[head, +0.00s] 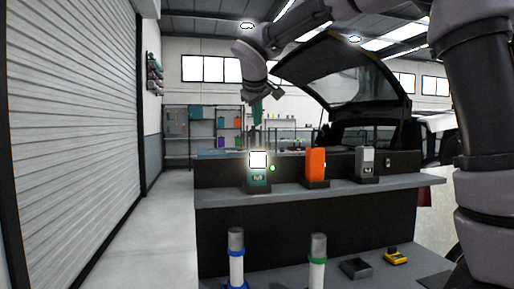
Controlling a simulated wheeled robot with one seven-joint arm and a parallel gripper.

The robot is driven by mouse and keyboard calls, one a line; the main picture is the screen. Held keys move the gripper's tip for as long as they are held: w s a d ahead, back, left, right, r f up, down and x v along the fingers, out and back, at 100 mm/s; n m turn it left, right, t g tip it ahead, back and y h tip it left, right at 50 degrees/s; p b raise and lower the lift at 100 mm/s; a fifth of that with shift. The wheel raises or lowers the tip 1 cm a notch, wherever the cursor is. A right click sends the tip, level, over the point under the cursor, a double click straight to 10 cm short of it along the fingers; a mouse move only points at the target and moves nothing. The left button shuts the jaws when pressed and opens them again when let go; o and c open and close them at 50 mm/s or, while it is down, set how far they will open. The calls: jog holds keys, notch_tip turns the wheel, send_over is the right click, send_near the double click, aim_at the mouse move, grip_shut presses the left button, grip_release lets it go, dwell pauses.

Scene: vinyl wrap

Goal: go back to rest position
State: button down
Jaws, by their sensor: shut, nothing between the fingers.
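My gripper (257,138) hangs from my arm in the upper middle of the head view, pointing down. It is shut and empty. It is above the teal device (258,183) with a glowing white square top, which stands on the grey shelf (409,184). The fingers look small and partly blend with the background, and I cannot tell the exact gap to the device. The orange block (315,162) on a dark base and the grey block (365,160) stand to the right on the same shelf, apart from the gripper.
On the lower surface stand a roll with a blue ring (236,258) and one with a green ring (317,262). A dark tray (356,268) and a yellow device (396,257) lie to their right. A car with a raised hatch (345,75) is behind. Floor on the left is clear.

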jog(key=shift+r, duration=0.2)
jog(key=s+d+f+m+g, duration=0.1)
jog(key=s+d+m, duration=0.3)
jog(key=d, duration=0.5)
jog(key=s+d+f+m+g, duration=0.1)
jog(key=s+d+f, duration=0.1)
jog(key=s+d, duration=0.5)
jog(key=s+d+f+m+y, duration=0.1)
jog(key=s+d+f+m, duration=0.3)
jog(key=s, duration=0.3)
jog(key=s+d+f+m+y, duration=0.1)
jog(key=s+d+f+m, duration=0.2)
jog(key=s+d, duration=0.3)
jog(key=shift+s+d+f+m, duration=0.4)
jog(key=shift+s+f, duration=0.3)
jog(key=shift+s, duration=0.2)
